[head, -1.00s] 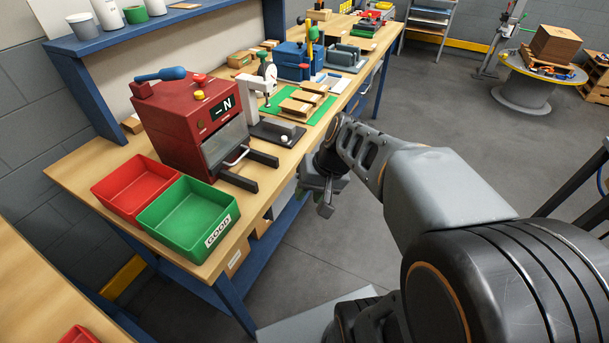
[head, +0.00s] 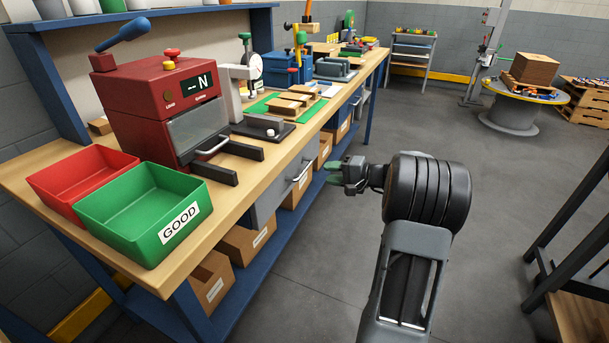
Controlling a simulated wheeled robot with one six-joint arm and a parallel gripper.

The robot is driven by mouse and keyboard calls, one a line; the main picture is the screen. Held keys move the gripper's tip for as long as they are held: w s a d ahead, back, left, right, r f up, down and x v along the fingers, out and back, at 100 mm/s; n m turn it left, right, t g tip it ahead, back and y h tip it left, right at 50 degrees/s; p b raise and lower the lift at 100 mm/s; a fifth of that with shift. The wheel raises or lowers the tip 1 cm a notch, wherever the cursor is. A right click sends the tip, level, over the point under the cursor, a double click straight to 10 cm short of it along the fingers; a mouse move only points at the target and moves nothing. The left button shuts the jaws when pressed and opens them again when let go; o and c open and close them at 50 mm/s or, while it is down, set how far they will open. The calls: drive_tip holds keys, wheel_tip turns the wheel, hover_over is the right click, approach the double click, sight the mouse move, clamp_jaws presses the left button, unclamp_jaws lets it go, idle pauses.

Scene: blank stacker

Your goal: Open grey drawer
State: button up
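The grey drawer (head: 272,202) sits under the near workbench's top, right of the green bin. Its front looks closed, roughly in line with the bench edge. A light bar handle (head: 301,172) is on its front. My gripper (head: 331,173) is to the right of the handle, pointing left towards the drawer front. A gap shows between the fingertips and the handle.
On the bench (head: 233,204) stand a red machine (head: 150,110), a red bin (head: 60,182) and a green GOOD bin (head: 120,208). Cardboard boxes (head: 245,242) sit on the blue lower shelf. The grey floor (head: 310,270) beside the bench is clear. A dark frame stands at right.

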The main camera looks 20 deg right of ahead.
sight(304, 169)
drive_tip(key=b+x, duration=0.1)
drive_tip(key=x, duration=0.8)
drive_tip(key=shift+w+a, duration=0.1)
drive_tip(key=shift+w, duration=0.05)
clamp_jaws()
